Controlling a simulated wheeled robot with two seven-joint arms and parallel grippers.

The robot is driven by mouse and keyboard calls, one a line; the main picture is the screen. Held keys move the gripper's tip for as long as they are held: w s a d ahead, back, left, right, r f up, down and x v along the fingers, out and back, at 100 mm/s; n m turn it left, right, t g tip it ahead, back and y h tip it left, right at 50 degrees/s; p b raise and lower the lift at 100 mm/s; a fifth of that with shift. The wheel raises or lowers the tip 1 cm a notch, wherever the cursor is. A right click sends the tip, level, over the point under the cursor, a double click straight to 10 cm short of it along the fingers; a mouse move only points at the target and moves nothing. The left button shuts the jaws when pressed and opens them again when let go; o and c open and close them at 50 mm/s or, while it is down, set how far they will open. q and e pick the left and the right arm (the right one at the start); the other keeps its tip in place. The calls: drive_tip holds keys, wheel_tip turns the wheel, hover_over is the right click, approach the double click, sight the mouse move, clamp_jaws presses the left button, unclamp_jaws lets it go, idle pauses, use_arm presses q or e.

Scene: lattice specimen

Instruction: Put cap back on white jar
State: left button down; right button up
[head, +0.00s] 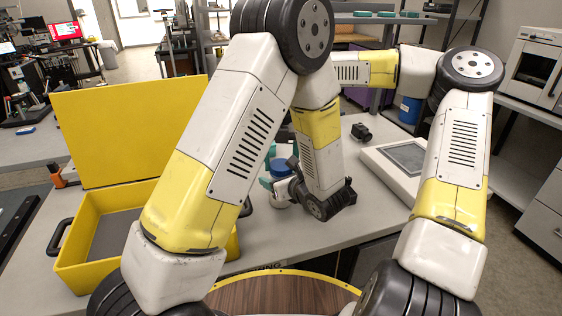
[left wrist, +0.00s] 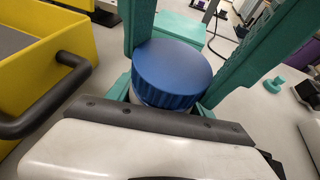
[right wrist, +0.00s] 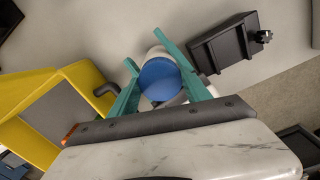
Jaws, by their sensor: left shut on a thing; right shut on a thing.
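The blue cap (head: 281,168) shows above the white jar (head: 281,204) on the table, partly hidden by teal fingers. The cap also shows in the left wrist view (left wrist: 172,68) from above, its ribbed side toward me, with a little white below it. In the right wrist view the cap (right wrist: 160,82) is between the fingers, with white jar (right wrist: 156,52) past its edge. My left gripper (left wrist: 190,40) is closed around the jar below the cap. My right gripper (right wrist: 145,50) is closed on the cap. I cannot tell whether the cap touches the jar's rim.
An open yellow case (head: 95,245) with black handles stands left of the jar. A white instrument (head: 400,170) with a grey panel lies to the right. A small black device (head: 362,132) sits behind it. The table (head: 270,240) is clear in front of the jar.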

drive_tip(key=o, duration=1.6)
drive_tip(key=shift+c, duration=0.2)
drive_tip(key=shift+r, duration=2.25)
drive_tip(key=o, duration=0.5)
drive_tip(key=r, duration=1.2)
drive_tip(key=shift+s, duration=0.2)
use_arm(q)
drive_tip(key=shift+c, duration=1.6)
unclamp_jaws()
